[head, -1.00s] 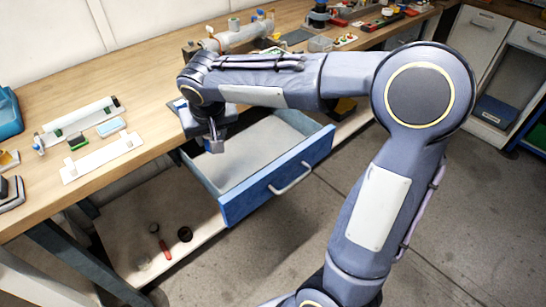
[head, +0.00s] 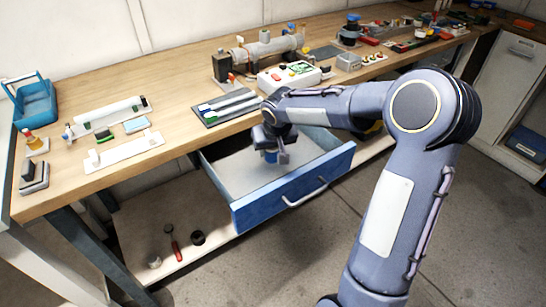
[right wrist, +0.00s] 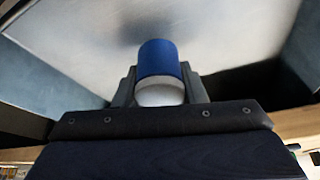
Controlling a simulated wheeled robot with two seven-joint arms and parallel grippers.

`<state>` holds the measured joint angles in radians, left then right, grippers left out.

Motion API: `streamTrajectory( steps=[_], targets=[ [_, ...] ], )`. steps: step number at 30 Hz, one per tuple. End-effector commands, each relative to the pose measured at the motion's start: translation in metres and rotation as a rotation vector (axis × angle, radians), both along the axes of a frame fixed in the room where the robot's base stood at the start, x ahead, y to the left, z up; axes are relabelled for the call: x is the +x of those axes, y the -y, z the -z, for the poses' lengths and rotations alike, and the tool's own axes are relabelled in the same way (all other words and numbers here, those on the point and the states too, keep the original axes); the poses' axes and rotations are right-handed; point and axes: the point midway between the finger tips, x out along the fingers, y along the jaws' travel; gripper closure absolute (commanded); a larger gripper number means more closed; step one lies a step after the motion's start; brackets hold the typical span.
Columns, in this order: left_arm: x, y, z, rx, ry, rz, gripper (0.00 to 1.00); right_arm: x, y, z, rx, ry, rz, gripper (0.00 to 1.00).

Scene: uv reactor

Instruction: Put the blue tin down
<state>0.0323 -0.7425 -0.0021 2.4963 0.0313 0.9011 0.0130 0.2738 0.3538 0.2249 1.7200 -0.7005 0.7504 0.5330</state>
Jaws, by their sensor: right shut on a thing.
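The blue tin (right wrist: 159,58) has a blue body and a whitish end, and it sits between the fingers of my right gripper (right wrist: 158,88) in the right wrist view. A small blue part of the tin (head: 271,156) shows between the fingers there. The gripper is shut on the tin. I cannot tell whether the tin touches the drawer floor. My left gripper is not in view.
The drawer hangs open under the wooden workbench (head: 185,115). Its pale floor looks clear around the tin. A lower shelf (head: 150,215) holds a red-handled tool (head: 174,246).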

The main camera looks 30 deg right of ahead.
Motion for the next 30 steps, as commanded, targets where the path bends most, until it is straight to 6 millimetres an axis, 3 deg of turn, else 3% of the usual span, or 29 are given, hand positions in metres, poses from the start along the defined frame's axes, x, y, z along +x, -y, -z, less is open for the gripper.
streamTrajectory(
  steps=[5,11,23,24,28,30],
  targets=[
    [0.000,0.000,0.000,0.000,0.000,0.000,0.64,0.004,0.008,0.011,0.000,-0.002,0.001,0.86],
    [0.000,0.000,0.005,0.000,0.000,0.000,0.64,0.004,0.009,0.040,-0.001,-0.001,-0.001,0.86],
    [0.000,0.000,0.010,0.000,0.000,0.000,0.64,0.005,0.008,0.046,0.000,0.001,0.000,0.86],
    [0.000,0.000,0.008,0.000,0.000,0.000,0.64,0.005,0.008,0.044,0.000,0.001,0.000,0.57],
    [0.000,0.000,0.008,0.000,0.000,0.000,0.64,0.004,0.008,0.044,0.000,0.001,0.000,0.41],
    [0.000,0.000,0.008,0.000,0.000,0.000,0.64,0.004,0.008,0.044,0.000,0.001,0.000,0.41]
  ],
)
